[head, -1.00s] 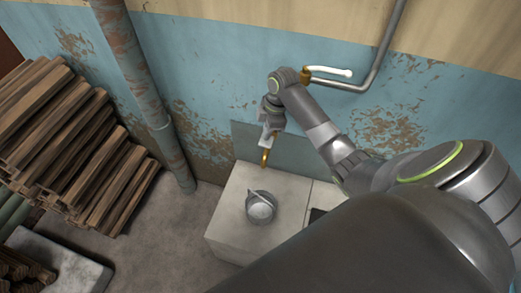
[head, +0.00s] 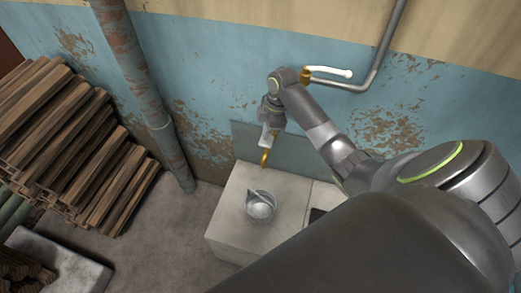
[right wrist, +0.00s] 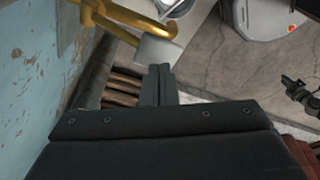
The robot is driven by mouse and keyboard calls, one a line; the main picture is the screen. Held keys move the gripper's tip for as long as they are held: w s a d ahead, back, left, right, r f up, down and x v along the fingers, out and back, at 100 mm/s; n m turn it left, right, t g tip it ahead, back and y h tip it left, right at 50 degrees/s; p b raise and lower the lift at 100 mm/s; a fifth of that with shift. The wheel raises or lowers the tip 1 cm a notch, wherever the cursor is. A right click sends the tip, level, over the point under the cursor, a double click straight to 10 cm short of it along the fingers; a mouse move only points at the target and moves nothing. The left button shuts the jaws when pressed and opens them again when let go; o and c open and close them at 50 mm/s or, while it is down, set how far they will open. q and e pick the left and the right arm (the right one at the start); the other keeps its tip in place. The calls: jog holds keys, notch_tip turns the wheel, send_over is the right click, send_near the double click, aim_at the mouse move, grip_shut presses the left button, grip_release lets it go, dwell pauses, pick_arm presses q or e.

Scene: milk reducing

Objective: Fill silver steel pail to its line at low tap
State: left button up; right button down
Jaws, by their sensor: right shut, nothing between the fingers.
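The silver steel pail (head: 261,207) stands upright on the pale block, and its rim shows at the top of the right wrist view (right wrist: 178,9). I cannot make out its water level or line. The low brass tap (head: 265,157) sits above and behind the pail; it shows large in the right wrist view (right wrist: 118,20). A pale flat piece (right wrist: 158,48), perhaps its lever, is at the tap. My right gripper (right wrist: 160,72) is shut and empty, its tips close to that piece; contact is unclear. A dark shape (right wrist: 298,90), probably my left gripper, is too small to read.
A pale block (head: 228,222) bears the pail against the blue wall. A higher brass valve with a white lever (head: 330,72) is on a wall pipe (head: 390,40). Stacked wood (head: 65,140) and a rusty vertical pipe (head: 150,100) are at left. Bare floor lies between.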

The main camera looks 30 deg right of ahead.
jog(key=shift+f, duration=0.15)
jog(key=shift+f+b, duration=1)
jog(key=shift+f, duration=0.7)
dwell(6.2)
